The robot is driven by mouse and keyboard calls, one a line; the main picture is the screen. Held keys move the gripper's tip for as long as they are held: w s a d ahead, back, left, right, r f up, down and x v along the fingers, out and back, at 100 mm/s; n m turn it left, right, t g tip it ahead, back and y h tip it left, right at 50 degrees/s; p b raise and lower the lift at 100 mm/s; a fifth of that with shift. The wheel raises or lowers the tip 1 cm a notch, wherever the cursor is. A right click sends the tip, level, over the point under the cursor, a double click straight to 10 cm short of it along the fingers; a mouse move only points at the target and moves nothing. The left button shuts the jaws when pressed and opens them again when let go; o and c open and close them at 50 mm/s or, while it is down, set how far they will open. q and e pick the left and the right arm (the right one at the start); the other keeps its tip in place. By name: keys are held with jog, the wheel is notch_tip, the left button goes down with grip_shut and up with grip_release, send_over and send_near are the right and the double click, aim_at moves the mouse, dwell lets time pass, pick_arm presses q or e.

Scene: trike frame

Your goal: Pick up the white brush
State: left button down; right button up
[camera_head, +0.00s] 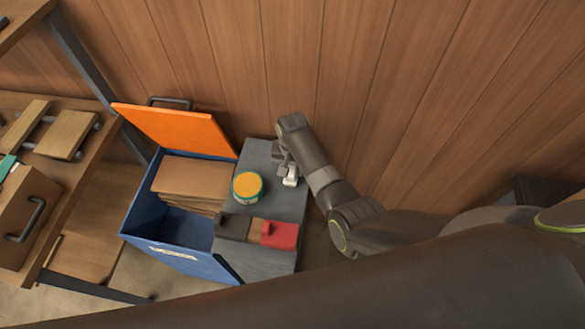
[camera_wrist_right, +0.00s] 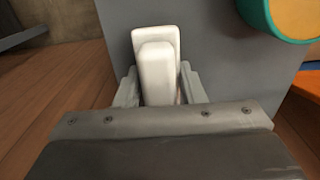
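The white brush (camera_head: 290,178) is on the grey cabinet top (camera_head: 272,205), near its right edge. It shows as a pale white block (camera_wrist_right: 156,72) in the right wrist view, between the two fingers. My right gripper (camera_head: 285,165) is down at the brush, with a finger on either side of it. The fingers sit close to the brush's sides, and I cannot tell whether they press on it. The lower part of the brush is hidden behind the gripper's body in the wrist view. My left gripper is not in view.
A tin with a yellow lid and green rim (camera_head: 247,187) stands left of the brush. A red block (camera_head: 280,235) lies at the cabinet's front. A blue box (camera_head: 150,220) with an orange lid (camera_head: 180,128) holds cardboard. A wooden wall (camera_head: 290,70) rises behind.

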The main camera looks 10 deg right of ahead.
jog(key=c, duration=0.4)
jog(key=shift+r, duration=0.1)
jog(key=shift+c, duration=0.2)
notch_tip(320, 180, up, 10)
jog(key=shift+f, duration=0.1)
jog(key=o, duration=0.3)
jog(key=shift+c, duration=0.9)
jog(key=shift+a, duration=0.15)
